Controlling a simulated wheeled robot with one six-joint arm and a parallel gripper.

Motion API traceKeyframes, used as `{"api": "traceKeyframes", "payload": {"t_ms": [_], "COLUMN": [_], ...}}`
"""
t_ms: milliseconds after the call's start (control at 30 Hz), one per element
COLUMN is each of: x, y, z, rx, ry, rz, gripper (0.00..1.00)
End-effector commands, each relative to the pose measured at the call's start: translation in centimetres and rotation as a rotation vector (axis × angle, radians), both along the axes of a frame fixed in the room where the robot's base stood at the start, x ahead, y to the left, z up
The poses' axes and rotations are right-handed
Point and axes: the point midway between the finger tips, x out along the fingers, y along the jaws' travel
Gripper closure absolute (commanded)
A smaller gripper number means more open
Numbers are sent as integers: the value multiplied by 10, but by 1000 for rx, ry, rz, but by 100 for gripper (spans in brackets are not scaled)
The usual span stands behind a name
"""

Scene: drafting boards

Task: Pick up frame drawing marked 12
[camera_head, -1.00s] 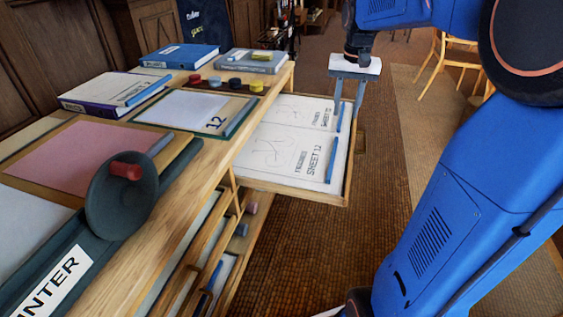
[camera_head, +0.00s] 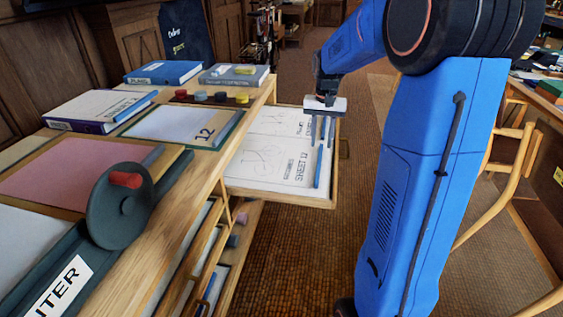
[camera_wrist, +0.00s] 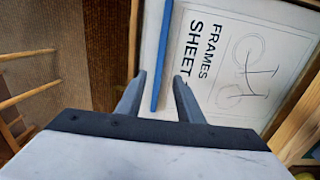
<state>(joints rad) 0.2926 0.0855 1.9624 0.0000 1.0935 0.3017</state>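The sheet marked 12 (camera_head: 262,160) lies flat in the nearer part of an open drawer, with a line drawing and a blue strip (camera_head: 318,170) along its right edge. My gripper (camera_head: 322,143) points down over the drawer's right side, near that strip's far end. In the wrist view my gripper (camera_wrist: 158,78) is open, its fingers on either side of a blue strip (camera_wrist: 160,60). Beside the strip, a sheet (camera_wrist: 245,60) reads "FRAMES SHEET" and shows a bicycle frame drawing. Its number is hidden behind a finger. I cannot tell if the fingers touch anything.
A second sheet (camera_head: 285,121) lies in the drawer's far part. The drawer's wooden rim (camera_head: 285,197) surrounds both. On the cabinet top, a board marked 12 (camera_head: 180,125), books and a dark wheel with a red knob (camera_head: 125,180) stand left. A chair (camera_head: 505,175) is right.

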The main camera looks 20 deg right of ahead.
Motion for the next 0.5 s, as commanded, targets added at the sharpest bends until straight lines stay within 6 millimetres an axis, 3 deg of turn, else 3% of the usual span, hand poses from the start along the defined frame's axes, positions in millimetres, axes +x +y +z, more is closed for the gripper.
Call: {"api": "traceKeyframes", "payload": {"t_ms": [100,367,500], "x": [0,-1,-2], "y": [0,0,0], "z": [-17,-32,-50], "rx": [0,1,1], "ry": [2,1,3], "rz": [0,0,0], "gripper": [66,66,66]}}
